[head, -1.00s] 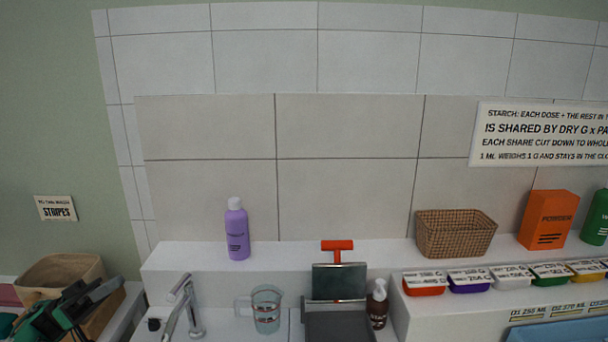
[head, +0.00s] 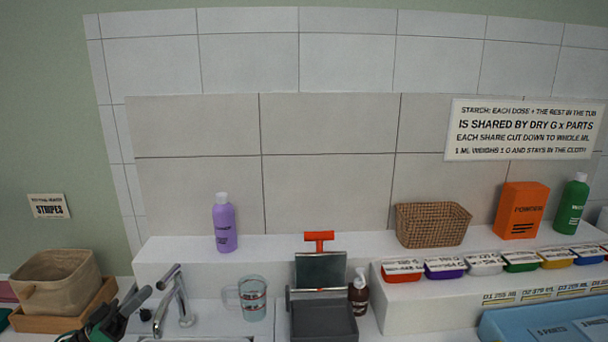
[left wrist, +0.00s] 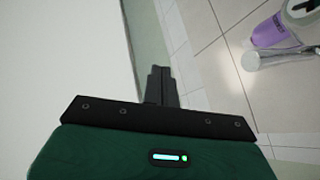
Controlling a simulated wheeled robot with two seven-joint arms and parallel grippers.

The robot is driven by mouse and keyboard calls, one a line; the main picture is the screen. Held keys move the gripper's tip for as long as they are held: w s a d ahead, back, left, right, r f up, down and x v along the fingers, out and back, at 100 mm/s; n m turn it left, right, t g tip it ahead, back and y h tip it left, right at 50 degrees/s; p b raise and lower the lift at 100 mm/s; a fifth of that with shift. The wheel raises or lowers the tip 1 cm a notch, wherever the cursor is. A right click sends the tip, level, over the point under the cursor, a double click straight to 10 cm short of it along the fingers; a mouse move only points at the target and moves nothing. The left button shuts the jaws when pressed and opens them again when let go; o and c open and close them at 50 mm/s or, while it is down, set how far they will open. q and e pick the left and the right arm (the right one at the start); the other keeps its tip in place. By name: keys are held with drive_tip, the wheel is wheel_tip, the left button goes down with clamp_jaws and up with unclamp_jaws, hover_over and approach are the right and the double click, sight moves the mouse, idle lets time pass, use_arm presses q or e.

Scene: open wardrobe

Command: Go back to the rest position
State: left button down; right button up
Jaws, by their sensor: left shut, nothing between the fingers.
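My left gripper (head: 142,297) is at the lower left of the head view, in front of the wooden tray and left of the tap. Its black fingers are together and hold nothing. In the left wrist view the shut fingers (left wrist: 162,82) point up the picture, with nothing between them. My right gripper is in neither view.
A silver tap (head: 180,298) stands close right of my left gripper. A cloth basket (head: 58,282), purple bottle (head: 224,225), glass jug (head: 252,298), grey press-like device (head: 322,312) and brown pump bottle (head: 358,293) stand around. A wicker basket (head: 432,224) is right.

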use_arm(q)
drive_tip(key=s+d+f+n+t+y, duration=0.1)
drive_tip(key=s+d+f+n+y, duration=0.25)
drive_tip(key=f+y, duration=0.55)
drive_tip(key=s+d+f+n+t+y, duration=0.1)
drive_tip(key=s+d+f+n+y, duration=0.3)
drive_tip(key=f+y, duration=0.5)
drive_tip(key=s+d+f+m+g+y, duration=0.1)
drive_tip(key=s+d+f+g, duration=0.15)
drive_tip(key=s+g, duration=0.7)
drive_tip(key=s+d+f+m+g+y, duration=0.1)
drive_tip(key=s+d+f+g, duration=0.2)
drive_tip(key=s, duration=1.3)
wheel_tip(320, 180, down, 33)
drive_tip(key=b, duration=0.3)
drive_tip(key=s+a+f+g+b, duration=0.1)
drive_tip(key=s+a+f, duration=0.1)
drive_tip(key=s+f, duration=0.8)
drive_tip(key=s+a+f+g+b, duration=0.1)
drive_tip(key=s+a+f, duration=0.1)
drive_tip(key=s+f, duration=0.8)
wheel_tip(320, 180, down, 4)
drive_tip(key=shift+r, duration=0.15)
